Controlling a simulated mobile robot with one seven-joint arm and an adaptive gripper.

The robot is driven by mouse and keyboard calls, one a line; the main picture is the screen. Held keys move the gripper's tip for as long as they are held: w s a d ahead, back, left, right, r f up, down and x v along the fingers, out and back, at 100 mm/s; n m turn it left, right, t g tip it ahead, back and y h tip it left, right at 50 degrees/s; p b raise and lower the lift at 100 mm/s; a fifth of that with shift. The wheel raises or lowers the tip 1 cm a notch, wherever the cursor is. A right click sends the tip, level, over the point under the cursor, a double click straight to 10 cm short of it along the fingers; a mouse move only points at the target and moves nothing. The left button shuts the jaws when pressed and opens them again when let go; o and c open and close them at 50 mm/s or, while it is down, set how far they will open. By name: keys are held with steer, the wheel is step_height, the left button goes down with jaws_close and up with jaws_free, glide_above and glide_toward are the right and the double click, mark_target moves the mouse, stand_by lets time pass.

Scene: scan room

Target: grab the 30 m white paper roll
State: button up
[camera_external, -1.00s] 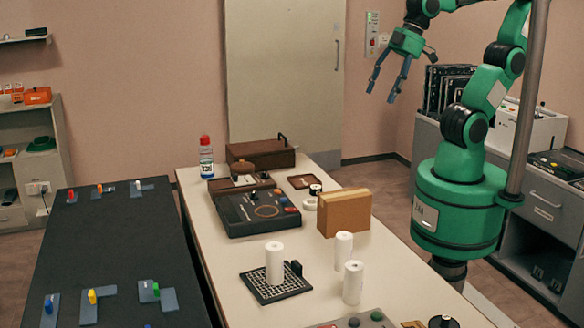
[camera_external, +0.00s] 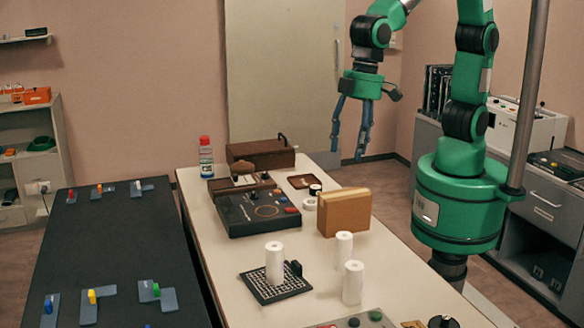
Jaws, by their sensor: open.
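Three upright white paper rolls show on the light table. One roll (camera_external: 275,263) stands on a black gridded plate (camera_external: 270,292). A second roll (camera_external: 343,247) and a third roll (camera_external: 352,282) stand to its right on the bare tabletop. No length marking can be read on any of them, so I cannot tell which is the 30 m one. My gripper (camera_external: 348,155) is open and empty, pointing down in the air above and behind the table's right side, well apart from the rolls.
A brown box (camera_external: 344,212) stands just behind the rolls. A dark console (camera_external: 257,212), a wooden case (camera_external: 261,153) and a red-capped bottle (camera_external: 206,157) are farther back. A button panel (camera_external: 352,321) lies at the front. The tabletop's left front (camera_external: 232,312) is clear.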

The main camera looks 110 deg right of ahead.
steer(key=w+a+f+g, duration=0.1)
steer(key=w+a+f, duration=0.3)
steer(key=a+f, duration=0.4)
steer(key=g+p, duration=0.1)
glide_above(354, 276)
steer(key=d, duration=0.2)
step_height(354, 276, down, 8)
steer(key=r, duration=0.1)
steer(key=shift+s+f+m+h, duration=0.25)
steer(key=shift+s+m+h, duration=0.05)
steer(key=shift+s+m, duration=0.1)
steer(key=shift+f, duration=0.1)
step_height(354, 276, down, 8)
steer(key=shift+f+b, duration=0.2)
steer(key=shift+b, duration=0.3)
steer(key=shift+s+f+b, duration=0.1)
steer(key=shift+f+b, duration=0.45)
steer(key=shift+f, duration=2.05)
